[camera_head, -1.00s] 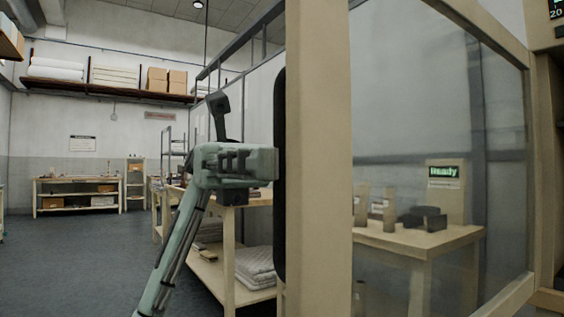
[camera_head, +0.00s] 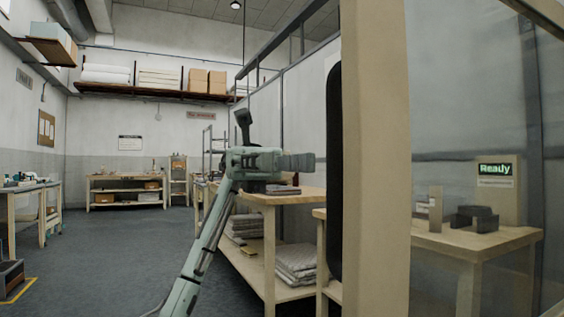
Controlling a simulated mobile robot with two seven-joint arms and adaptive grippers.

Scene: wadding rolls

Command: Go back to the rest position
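My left arm rises from the bottom of the head view, with a pale green link leaning up to the right. Its upper end stands in front of the wooden worktable (camera_head: 290,196) beside the glazed booth. My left gripper (camera_head: 243,117) seems to be the small dark part pointing up at the top of the arm. It is small and seen edge-on, so its finger opening cannot be made out. Nothing shows held in it. My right gripper is not in view.
A thick wooden post (camera_head: 375,170) of the booth stands close on the right. Folded grey quilted pads (camera_head: 297,262) lie on the worktable's lower shelf. A bench (camera_head: 125,180) stands at the back wall and another table (camera_head: 30,187) at left. The grey floor (camera_head: 120,250) between is open.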

